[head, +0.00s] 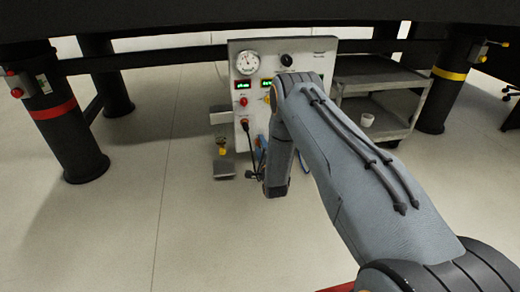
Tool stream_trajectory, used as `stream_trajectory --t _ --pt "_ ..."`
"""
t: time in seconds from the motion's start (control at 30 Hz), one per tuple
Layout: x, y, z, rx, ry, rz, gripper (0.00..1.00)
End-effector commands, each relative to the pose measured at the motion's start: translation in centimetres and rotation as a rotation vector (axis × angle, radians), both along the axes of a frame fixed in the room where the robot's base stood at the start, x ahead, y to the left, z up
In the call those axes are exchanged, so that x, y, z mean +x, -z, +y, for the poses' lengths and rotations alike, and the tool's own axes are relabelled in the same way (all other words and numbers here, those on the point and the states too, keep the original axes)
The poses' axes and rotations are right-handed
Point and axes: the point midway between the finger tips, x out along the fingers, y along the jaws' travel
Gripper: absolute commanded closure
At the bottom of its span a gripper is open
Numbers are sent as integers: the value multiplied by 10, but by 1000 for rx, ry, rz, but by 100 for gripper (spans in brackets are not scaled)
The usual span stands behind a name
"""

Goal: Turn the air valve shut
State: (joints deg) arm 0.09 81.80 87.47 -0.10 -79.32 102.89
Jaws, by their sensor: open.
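A white control panel (238,100) stands upright under the dark bench, at the picture's centre. It carries a round gauge (247,62), a black knob (286,60), lit green displays (243,85) and red buttons or knobs (244,120). A small blue part (262,141) shows low on the panel, beside my arm. I cannot tell for sure which fitting is the air valve; my arm hides the panel's lower right. My gripper (257,170) is small and dark, in front of the panel's lower part. It is open, and I see nothing between its fingers.
A grey cart (385,75) with a white cup (367,120) stands right of the panel. Thick black legs (70,140) hold the bench; one has a red band, another a yellow band (449,74). A yellow-topped item (222,150) sits left of the panel. The left floor is clear.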

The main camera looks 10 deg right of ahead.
Motion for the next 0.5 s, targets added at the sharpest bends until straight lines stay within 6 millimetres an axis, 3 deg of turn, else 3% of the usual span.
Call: stream_trajectory --t 0.3,0.5 --pt "2 0 0 0 0 1 56" --pt "2 0 0 0 0 1 90"
